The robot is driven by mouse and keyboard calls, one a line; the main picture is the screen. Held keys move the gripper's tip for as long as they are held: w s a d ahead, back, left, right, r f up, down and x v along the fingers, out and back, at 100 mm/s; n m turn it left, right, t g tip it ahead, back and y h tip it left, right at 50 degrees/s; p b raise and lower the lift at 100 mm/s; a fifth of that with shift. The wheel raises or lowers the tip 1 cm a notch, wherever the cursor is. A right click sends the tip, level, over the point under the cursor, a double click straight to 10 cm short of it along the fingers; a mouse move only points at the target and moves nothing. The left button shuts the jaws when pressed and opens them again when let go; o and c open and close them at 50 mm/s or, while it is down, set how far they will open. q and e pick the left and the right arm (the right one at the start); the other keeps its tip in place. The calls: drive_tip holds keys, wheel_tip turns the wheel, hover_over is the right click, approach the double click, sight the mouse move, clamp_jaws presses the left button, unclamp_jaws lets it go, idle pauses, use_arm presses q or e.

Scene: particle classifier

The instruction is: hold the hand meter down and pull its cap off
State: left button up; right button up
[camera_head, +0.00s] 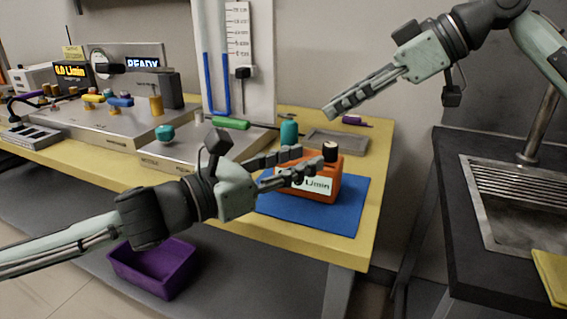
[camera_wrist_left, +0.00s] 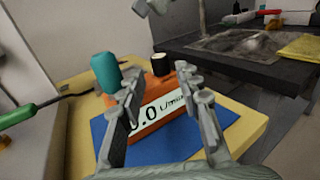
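The hand meter is an orange box (camera_head: 325,190) with a white "L/min" display, on a blue mat (camera_head: 345,212) at the table's right end. A teal cylinder that looks like its cap (camera_head: 289,132) stands at its left end. A dark knob with a pale top (camera_head: 330,152) is at its right end. My left gripper (camera_head: 311,159) is open in front of the meter, partly hiding it. In the left wrist view the orange body (camera_wrist_left: 152,128) shows between the spread fingers (camera_wrist_left: 157,75); contact is unclear. My right gripper (camera_head: 334,108) is above and behind the meter, apart from it; its opening is unclear.
A grey tray (camera_head: 338,142) and a purple object (camera_head: 354,120) lie behind the meter. A green-handled tool (camera_head: 231,123) and instrument panels (camera_head: 120,125) are to the left. A purple bin (camera_head: 152,268) is on the floor. A dark sink counter (camera_head: 455,210) stands right, beyond a gap.

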sight(325, 151)
use_arm(q)
drive_tip(key=x, duration=0.5)
clamp_jaws()
drive_tip(key=shift+c, duration=1.6)
unclamp_jaws()
clamp_jaws()
